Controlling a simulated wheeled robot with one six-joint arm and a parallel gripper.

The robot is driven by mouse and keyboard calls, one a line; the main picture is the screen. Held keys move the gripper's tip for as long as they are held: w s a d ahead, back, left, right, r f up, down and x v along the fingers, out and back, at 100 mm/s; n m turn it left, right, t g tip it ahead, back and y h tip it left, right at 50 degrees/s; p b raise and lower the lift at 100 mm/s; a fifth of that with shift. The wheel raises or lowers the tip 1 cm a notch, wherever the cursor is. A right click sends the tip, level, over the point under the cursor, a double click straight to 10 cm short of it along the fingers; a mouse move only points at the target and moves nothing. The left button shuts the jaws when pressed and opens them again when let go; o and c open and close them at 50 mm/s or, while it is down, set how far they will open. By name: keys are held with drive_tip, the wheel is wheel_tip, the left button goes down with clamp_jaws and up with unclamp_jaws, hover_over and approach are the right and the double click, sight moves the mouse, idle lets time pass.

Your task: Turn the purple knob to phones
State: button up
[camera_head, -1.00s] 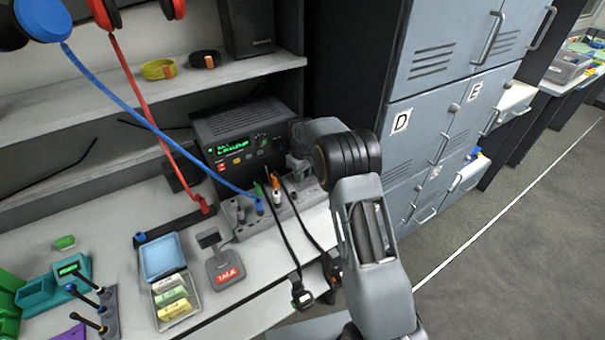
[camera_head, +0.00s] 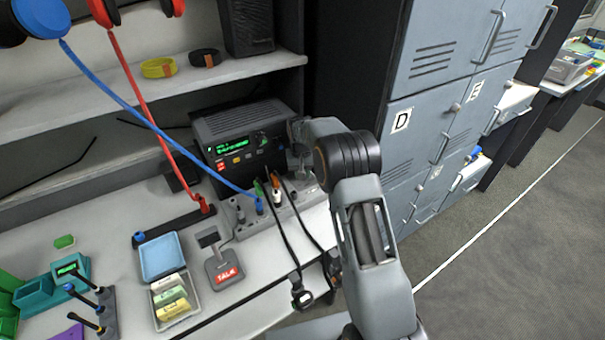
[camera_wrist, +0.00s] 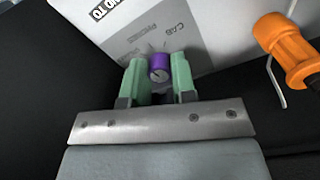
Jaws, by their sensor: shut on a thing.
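The purple knob (camera_wrist: 159,66) shows in the wrist view, on a pale panel (camera_wrist: 128,45) with grey printing. My gripper (camera_wrist: 158,80) is shut on the knob, with one green finger on each side of it. A pale mark shows on the knob's face, but I cannot tell which label it points to. The printing near the knob includes "CAB"; I cannot read a "phones" label. In the head view my gripper (camera_head: 301,150) is at the right end of the black radio unit (camera_head: 240,145), and the knob is hidden there.
An orange plug or handle (camera_wrist: 285,45) is right of the gripper in the wrist view. In the head view, a grey socket block (camera_head: 275,210) with cables stands before the radio. Lockers (camera_head: 430,130) rise to the right. A blue cable (camera_head: 140,110) crosses the desk.

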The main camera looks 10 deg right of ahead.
drive_tip(key=shift+m, duration=1)
drive_tip(key=o, duration=0.9)
wheel_tip(320, 180, up, 14)
drive_tip(key=shift+w+a+f, duration=0.1)
drive_tip(key=shift+a, duration=0.05)
